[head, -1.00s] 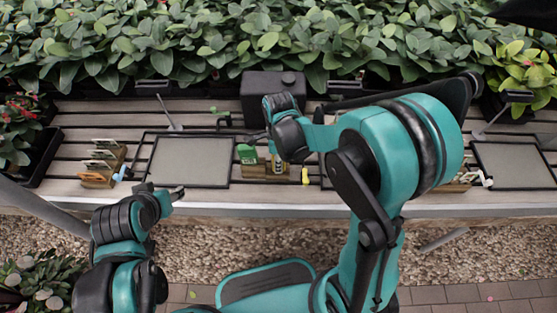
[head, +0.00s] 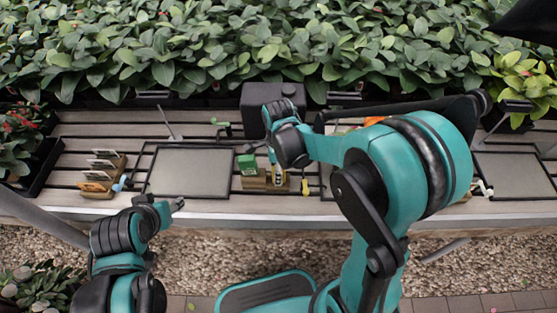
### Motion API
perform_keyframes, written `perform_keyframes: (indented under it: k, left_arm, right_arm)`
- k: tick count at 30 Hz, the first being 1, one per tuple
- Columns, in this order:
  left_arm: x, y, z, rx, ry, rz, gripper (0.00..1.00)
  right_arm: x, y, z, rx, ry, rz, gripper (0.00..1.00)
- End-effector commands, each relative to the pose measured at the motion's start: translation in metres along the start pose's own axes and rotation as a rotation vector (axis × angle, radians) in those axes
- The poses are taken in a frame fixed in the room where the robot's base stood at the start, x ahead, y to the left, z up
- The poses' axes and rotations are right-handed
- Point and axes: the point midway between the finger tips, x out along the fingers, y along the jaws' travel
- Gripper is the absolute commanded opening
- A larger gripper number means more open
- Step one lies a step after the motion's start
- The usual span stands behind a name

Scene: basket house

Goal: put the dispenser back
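A small dispenser (head: 278,179) with a yellow and dark body seems to stand upright in a wooden holder (head: 254,183) at the front middle of the slatted table. A green block-like item (head: 247,163) is in the holder's left part. My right gripper (head: 272,155) is directly above the dispenser, with its fingers pointing down at its top. The wrist hides much of the fingers, so I cannot tell whether they touch or grip it. My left gripper (head: 180,204) is low at the table's front edge, away from the holder, and its finger opening is unclear.
A grey tray (head: 190,172) lies left of the holder, and a wooden rack (head: 101,176) with cards stands further left. A black box (head: 271,100) is behind my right wrist. A small yellow tool (head: 305,187) is right of the holder. Another tray (head: 515,174) is far right.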

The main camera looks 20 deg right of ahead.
Motion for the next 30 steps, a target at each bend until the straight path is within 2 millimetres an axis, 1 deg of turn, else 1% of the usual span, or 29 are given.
perform_keyframes:
  k: [9,12,15,18,23,25,28,30]
  left_arm:
    - [0.0,0.0,0.0,0.0,0.0,0.0,0.47]
    - [0.0,0.0,0.0,0.0,0.0,0.0,0.47]
    - [0.0,0.0,0.0,0.0,0.0,0.0,0.47]
    - [0.0,0.0,0.0,0.0,0.0,0.0,0.47]
    - [0.0,0.0,0.0,0.0,0.0,0.0,0.47]
    - [0.0,0.0,0.0,0.0,0.0,0.0,0.47]
    - [0.0,0.0,0.0,0.0,0.0,0.0,0.47]
    - [0.0,0.0,0.0,0.0,0.0,0.0,0.47]
  right_arm:
    - [-0.068,0.001,0.0,0.0,0.0,0.0,0.51]
    - [-0.086,0.001,0.0,0.0,0.0,0.0,0.51]
    - [-0.098,0.0,0.0,0.0,0.0,0.0,0.51]
    - [-0.105,0.001,0.0,0.0,0.0,0.0,0.51]
    - [-0.108,0.001,-0.001,-0.006,-0.001,-0.002,0.51]
    - [-0.11,0.003,-0.003,-0.042,-0.005,-0.014,0.51]
    - [-0.116,0.012,-0.01,-0.181,-0.018,-0.06,0.51]
    - [-0.121,0.02,-0.019,-0.342,-0.023,-0.117,0.51]
